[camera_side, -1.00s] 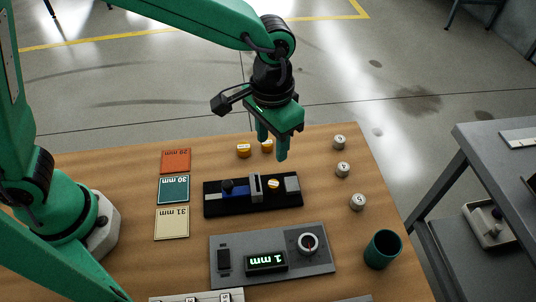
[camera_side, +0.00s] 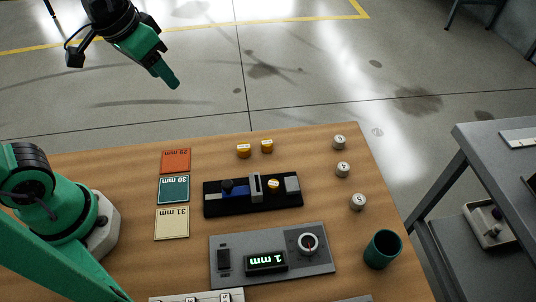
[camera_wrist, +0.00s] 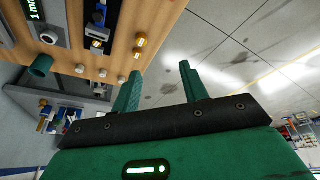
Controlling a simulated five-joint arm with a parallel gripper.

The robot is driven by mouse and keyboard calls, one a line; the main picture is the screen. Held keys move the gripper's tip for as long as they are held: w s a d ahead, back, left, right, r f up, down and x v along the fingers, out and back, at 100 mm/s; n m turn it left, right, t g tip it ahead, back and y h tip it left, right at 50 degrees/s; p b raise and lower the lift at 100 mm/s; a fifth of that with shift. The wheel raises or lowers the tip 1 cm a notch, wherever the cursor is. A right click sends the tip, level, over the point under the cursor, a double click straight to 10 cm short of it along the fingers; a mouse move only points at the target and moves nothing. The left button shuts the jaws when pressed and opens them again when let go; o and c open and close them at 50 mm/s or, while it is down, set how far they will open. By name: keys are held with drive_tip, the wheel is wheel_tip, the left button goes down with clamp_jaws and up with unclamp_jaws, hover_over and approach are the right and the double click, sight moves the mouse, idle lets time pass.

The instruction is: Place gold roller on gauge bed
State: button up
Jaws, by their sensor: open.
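A gold roller (camera_side: 273,184) sits on the black gauge bed (camera_side: 240,208), between the grey upright block and the light grey block at its right end. Two more gold rollers stand on the wooden table behind the gauge, a left one (camera_side: 244,151) and a right one (camera_side: 267,146). In the wrist view the gold rollers (camera_wrist: 139,41) and the gauge (camera_wrist: 104,12) show at upper left, away from the fingers. My gripper (camera_side: 170,79) is up at upper left in the side view, beyond the table's back edge, open and empty. Its two fingers (camera_wrist: 160,75) stand apart in the wrist view.
Three silver rollers (camera_side: 343,170) stand in a line on the right of the table. A grey panel (camera_side: 225,240) reads "1 mm" and has a dial. A green cup (camera_side: 382,250) stands at the right edge. Orange, green and cream cards (camera_side: 172,223) lie left of the gauge.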

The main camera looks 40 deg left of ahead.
drive_tip(key=s+a+n+t, duration=0.1)
drive_tip(key=s+a, duration=0.4)
drive_tip(key=shift+s+a+t+y, duration=0.2)
drive_tip(key=shift+t+y, duration=0.1)
drive_tip(key=shift+y, duration=0.1)
